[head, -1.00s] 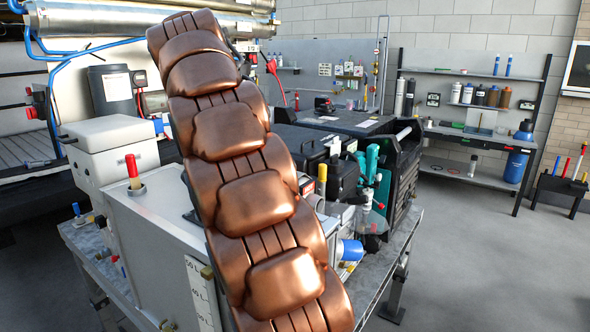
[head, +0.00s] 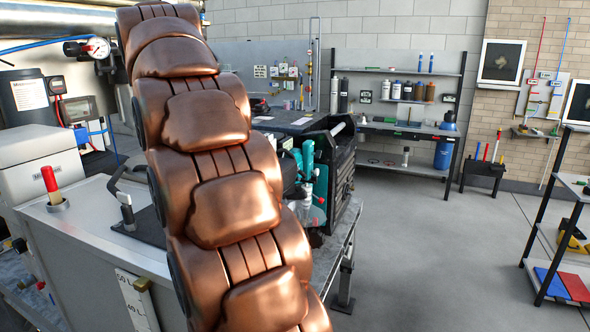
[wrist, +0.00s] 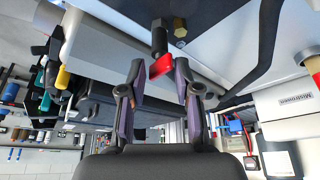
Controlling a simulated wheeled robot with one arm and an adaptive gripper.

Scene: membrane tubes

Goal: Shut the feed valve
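In the wrist view, a red lever (wrist: 160,67) sticks out from a black valve body (wrist: 158,37); it looks like the feed valve, though no label can be read. My gripper (wrist: 160,76) is open, with one dark finger on each side of the red lever. The lever's end lies near the gap between the fingertips; whether a finger touches it I cannot tell. In the head view my arm hides the gripper and this valve.
A brass hex fitting (wrist: 180,27) sits beside the valve body. A red-handled part (head: 49,182) stands on the pale tank (head: 90,225). A black crate (head: 335,165) is on the bench behind my arm. The floor (head: 430,260) at right is clear.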

